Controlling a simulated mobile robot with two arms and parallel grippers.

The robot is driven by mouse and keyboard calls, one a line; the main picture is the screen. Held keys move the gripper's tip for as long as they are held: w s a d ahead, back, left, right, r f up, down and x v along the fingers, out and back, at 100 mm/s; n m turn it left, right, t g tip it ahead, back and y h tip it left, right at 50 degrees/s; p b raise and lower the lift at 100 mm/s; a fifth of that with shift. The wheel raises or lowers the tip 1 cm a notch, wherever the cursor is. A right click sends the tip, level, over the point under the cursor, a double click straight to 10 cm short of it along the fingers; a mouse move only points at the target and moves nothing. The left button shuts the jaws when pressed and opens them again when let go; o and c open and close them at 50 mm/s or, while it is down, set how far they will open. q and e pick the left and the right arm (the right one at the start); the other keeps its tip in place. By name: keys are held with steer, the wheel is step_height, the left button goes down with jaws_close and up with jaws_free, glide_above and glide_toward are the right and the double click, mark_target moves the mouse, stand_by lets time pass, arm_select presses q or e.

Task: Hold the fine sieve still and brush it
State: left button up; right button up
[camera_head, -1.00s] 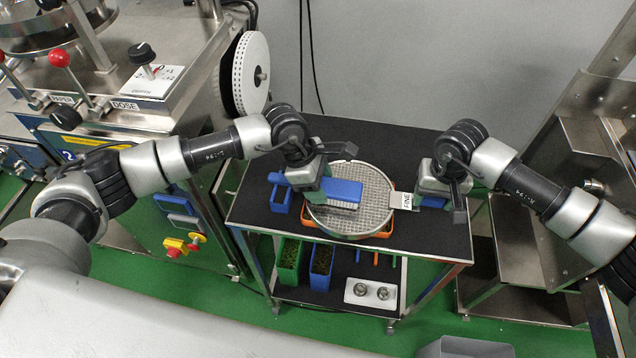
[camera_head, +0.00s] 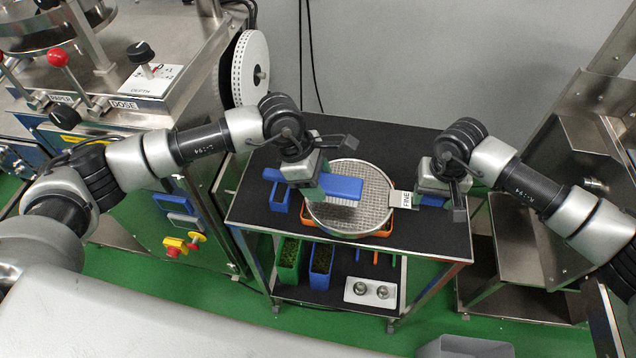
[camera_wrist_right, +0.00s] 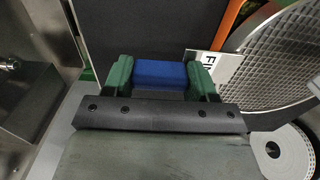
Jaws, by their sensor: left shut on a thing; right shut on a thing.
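The fine sieve (camera_head: 372,190) is a round metal mesh disc with a rim and a white FINE label (camera_head: 406,199) on its right side. My left gripper (camera_head: 312,187) is shut on a blue brush (camera_head: 342,187) over the left part of the mesh. Whether its bristles touch the mesh I cannot tell. My right gripper (camera_head: 433,192) is shut on the sieve's blue handle, right of the label. In the right wrist view, the blue handle (camera_wrist_right: 160,73) sits between the green fingers, with part of the mesh (camera_wrist_right: 280,62) at right.
The sieve rests over an orange tray (camera_head: 381,233) on a black-topped trolley (camera_head: 425,235). A small blue bin (camera_head: 280,200) stands left of it. Green (camera_head: 289,262) and blue (camera_head: 321,266) containers are on the shelf below. A steel machine (camera_head: 150,90) stands at left.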

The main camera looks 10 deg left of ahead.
arm_select(q)
steer(key=shift+r, duration=2.45)
arm_select(e)
steer(key=o, duration=1.1)
step_height(320, 180, up, 12)
